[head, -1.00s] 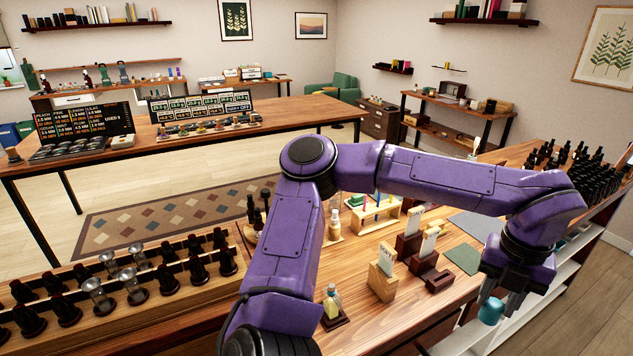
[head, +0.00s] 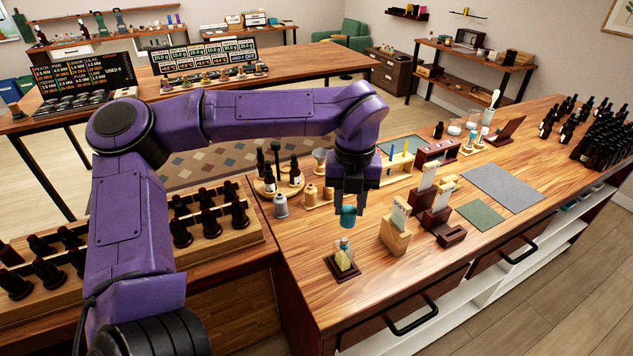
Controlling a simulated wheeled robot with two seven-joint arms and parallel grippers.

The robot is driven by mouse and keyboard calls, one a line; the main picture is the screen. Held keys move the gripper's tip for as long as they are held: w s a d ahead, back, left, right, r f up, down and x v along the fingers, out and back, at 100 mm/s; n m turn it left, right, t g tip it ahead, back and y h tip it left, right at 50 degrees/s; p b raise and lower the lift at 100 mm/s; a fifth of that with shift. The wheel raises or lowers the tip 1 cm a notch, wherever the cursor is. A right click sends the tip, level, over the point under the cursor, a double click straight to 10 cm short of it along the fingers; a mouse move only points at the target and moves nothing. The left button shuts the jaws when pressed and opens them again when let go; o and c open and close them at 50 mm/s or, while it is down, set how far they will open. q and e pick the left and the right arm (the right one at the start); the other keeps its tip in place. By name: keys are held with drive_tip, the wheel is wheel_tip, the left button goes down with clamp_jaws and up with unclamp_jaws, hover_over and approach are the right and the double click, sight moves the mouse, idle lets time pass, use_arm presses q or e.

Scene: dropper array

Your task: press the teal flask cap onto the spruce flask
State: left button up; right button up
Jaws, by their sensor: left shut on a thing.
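My left gripper (head: 348,196) points down over the wooden counter and is shut on the teal flask cap (head: 347,217). A small glass flask (head: 343,260) with yellowish liquid stands upright on a dark square base, just below the cap; I take it for the spruce flask, but no label is readable. The cap is above the flask's neck and appears apart from it by a small gap. My right gripper is not in view.
Wooden card holders (head: 395,236) stand right of the flask. A grey spool-like item (head: 281,206) and a round tray of dark bottles (head: 266,188) stand left of the gripper. A green mat (head: 481,214) and a grey mat (head: 502,187) lie farther right. The counter in front of the flask is clear.

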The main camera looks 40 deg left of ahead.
sight(348, 210)
use_arm(q)
drive_tip(key=shift+s, duration=0.1)
drive_tip(key=shift+f, duration=0.2)
drive_tip(key=shift+f+b, duration=1.65)
drive_tip(key=shift+f, duration=0.2)
drive_tip(key=shift+f, duration=0.1)
drive_tip(key=shift+f+b, duration=0.3)
drive_tip(key=shift+f, duration=0.05)
drive_tip(key=shift+f+b, duration=0.95)
drive_tip(key=shift+f, duration=0.35)
drive_tip(key=o, duration=1.1)
drive_tip(key=shift+o, duration=0.2)
